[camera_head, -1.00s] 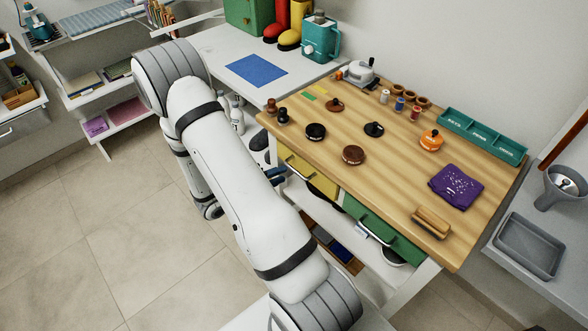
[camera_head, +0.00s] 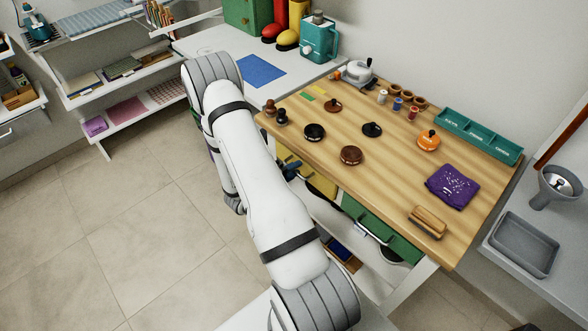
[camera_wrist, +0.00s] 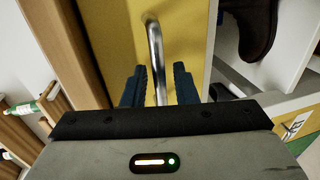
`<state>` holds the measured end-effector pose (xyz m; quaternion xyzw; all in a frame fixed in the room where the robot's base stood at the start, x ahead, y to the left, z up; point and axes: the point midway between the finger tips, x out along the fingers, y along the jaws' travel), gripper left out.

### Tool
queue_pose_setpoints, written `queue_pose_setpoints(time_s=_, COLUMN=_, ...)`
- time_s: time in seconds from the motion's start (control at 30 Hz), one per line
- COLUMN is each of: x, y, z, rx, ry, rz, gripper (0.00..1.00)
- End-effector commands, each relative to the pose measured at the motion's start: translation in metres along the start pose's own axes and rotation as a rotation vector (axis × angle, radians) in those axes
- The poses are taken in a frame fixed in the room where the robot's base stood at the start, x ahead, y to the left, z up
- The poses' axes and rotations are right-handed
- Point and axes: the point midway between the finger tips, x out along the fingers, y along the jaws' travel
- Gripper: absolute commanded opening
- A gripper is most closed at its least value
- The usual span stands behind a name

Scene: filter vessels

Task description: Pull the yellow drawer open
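The yellow drawer (camera_head: 320,184) sits under the left part of the wooden tabletop and looks closed. Its yellow front (camera_wrist: 188,35) fills the upper middle of the wrist view. A silver bar handle (camera_wrist: 154,48) runs along it. My gripper (camera_wrist: 159,85) is open, with its two dark blue fingers at the handle, one on each side. The bar runs down between them, nearer the left finger, and a gap shows on the right. In the head view my gripper (camera_head: 291,170) is at the drawer front, and my arm hides part of the drawer and the handle.
A green drawer (camera_head: 380,232) is to the right of the yellow one. The wooden tabletop (camera_head: 330,131) above holds lids, a purple cloth (camera_head: 453,186), a brush (camera_head: 428,222) and a teal tray (camera_head: 478,136). Open floor (camera_head: 120,230) lies to the left.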

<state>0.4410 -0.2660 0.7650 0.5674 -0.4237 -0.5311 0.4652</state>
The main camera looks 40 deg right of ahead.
Motion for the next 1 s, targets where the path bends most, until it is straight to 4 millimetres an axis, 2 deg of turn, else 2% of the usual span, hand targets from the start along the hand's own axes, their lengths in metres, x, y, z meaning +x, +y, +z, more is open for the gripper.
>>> queue_pose_setpoints(time_s=0.13, x=-0.0002, y=-0.0001, z=-0.0001, rx=0.000, ry=0.000, rz=0.000, gripper=0.26)
queue_pose_setpoints(time_s=0.47, x=-0.0006, y=-0.0002, z=-0.0002, rx=0.000, ry=0.000, rz=0.000, gripper=0.00)
queue_pose_setpoints(time_s=0.8, x=-0.0008, y=-0.0004, z=-0.0002, rx=-0.001, ry=0.001, rz=-0.001, gripper=0.00)
queue_pose_setpoints(time_s=0.83, x=0.0056, y=0.0010, z=0.0012, rx=0.001, ry=-0.003, rz=0.000, gripper=0.00)
queue_pose_setpoints(time_s=1.0, x=-0.0011, y=-0.0012, z=0.0013, rx=0.001, ry=-0.004, rz=0.000, gripper=0.00)
